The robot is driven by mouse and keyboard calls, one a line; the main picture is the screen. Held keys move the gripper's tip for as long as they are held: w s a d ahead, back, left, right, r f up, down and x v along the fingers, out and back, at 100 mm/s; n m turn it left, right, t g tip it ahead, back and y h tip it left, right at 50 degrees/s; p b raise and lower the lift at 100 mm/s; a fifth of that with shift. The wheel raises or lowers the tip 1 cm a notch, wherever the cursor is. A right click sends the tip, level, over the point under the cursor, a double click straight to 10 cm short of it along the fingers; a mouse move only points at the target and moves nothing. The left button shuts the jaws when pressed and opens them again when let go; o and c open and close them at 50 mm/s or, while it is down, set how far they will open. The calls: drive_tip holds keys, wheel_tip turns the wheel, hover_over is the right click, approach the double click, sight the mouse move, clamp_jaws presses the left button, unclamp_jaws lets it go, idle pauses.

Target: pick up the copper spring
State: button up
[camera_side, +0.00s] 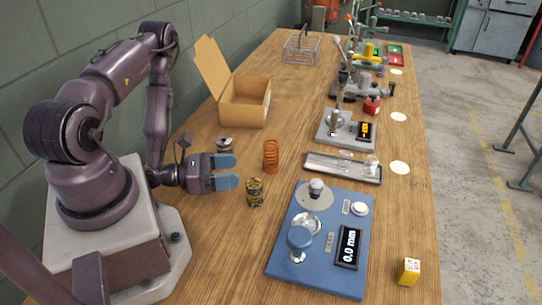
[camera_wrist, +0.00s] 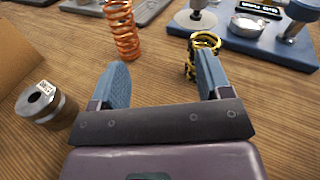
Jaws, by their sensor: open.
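The copper spring (camera_side: 271,156) stands upright on the wooden table, just to the right of and beyond my gripper (camera_side: 231,172) in the side view. In the wrist view the spring (camera_wrist: 122,30) is ahead of my gripper (camera_wrist: 160,82), beyond the left fingertip and apart from it. My gripper has two blue fingers, spread apart with nothing between them. It is held low near the table.
A yellow-and-black spring (camera_side: 254,192) stands close to my right finger in the wrist view. A grey metal cylinder (camera_wrist: 46,104) is at left. An open cardboard box (camera_side: 244,103), a blue gauge plate (camera_side: 318,238) and a metal tray (camera_side: 343,167) surround the area.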

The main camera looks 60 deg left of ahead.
sight(277, 148)
drive_tip(key=a+y, duration=0.1)
drive_tip(key=w+a+y, duration=0.1)
drive_tip(key=a, duration=0.1)
drive_tip(key=shift+r+n+t+y, duration=0.15)
drive_tip(key=shift+n+t+y, duration=0.15)
drive_tip(key=shift+t, duration=0.1)
drive_tip(key=shift+w+a+r+y, duration=0.15)
drive_tip(key=shift+w+a+y, duration=0.05)
drive_tip(key=shift+y, duration=0.1)
drive_tip(key=w, duration=0.4)
drive_tip(key=w+d, duration=0.1)
drive_tip(key=w, duration=0.7)
drive_tip(key=shift+w+d, duration=0.2)
drive_tip(key=shift+d, duration=0.2)
drive_tip(key=c, duration=1.1)
